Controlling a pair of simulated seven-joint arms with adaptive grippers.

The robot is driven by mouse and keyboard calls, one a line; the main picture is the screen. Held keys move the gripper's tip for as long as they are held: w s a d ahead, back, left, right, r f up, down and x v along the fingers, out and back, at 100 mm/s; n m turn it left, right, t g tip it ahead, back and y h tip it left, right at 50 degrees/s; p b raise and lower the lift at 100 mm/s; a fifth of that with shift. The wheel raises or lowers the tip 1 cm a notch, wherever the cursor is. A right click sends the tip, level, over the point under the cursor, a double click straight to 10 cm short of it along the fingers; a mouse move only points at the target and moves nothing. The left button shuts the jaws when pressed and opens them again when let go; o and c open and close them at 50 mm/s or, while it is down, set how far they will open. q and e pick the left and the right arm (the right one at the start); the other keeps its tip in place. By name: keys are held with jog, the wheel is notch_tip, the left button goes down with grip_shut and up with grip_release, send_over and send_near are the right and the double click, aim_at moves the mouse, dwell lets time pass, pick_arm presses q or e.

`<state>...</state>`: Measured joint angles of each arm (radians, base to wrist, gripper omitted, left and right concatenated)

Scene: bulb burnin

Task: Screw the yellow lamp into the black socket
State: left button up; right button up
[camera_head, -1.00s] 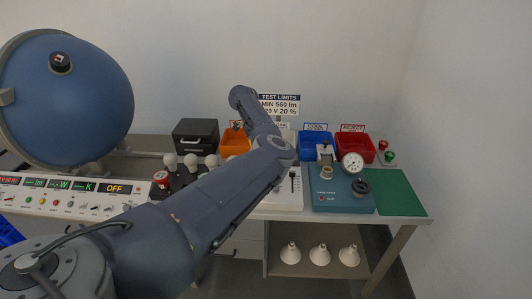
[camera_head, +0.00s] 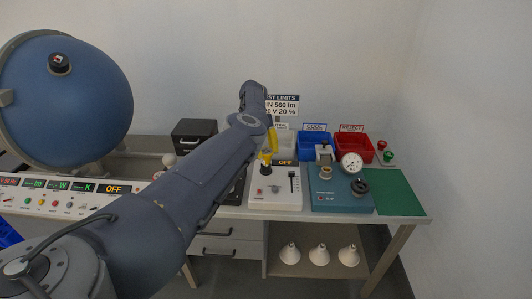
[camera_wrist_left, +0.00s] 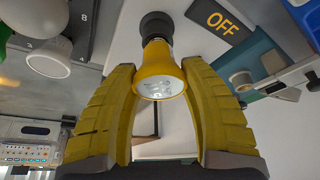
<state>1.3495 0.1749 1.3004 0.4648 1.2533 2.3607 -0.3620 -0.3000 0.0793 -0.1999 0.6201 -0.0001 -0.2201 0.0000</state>
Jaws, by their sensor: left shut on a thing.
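The yellow lamp (camera_wrist_left: 160,75) is in the wrist view, its wide round face toward the camera and its narrow end at the black socket (camera_wrist_left: 155,24). How deep its base sits in the socket is hidden. My left gripper (camera_wrist_left: 159,68) is shut on the lamp, one yellow finger on each side. In the head view the gripper (camera_head: 270,143) is partly behind my arm. The lamp (camera_head: 266,157) shows below it, over the black socket (camera_head: 265,170) on the white test box (camera_head: 275,199). My right gripper is in neither current view.
The white box has a display reading OFF (camera_head: 286,163) and a slider (camera_head: 292,181). A teal gauge unit (camera_head: 340,200) stands to its right, then a green mat (camera_head: 395,190). Blue (camera_head: 314,146) and red bins (camera_head: 354,149) are behind. White bulbs (camera_wrist_left: 48,62) are close by.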

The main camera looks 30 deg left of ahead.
pick_arm(q)
jog(key=o, duration=1)
jog(key=shift+w+a, duration=0.15)
jog(key=shift+a, duration=0.15)
jog(key=shift+c, duration=0.2)
jog(key=shift+o, duration=0.2)
jog(key=shift+d, duration=0.1)
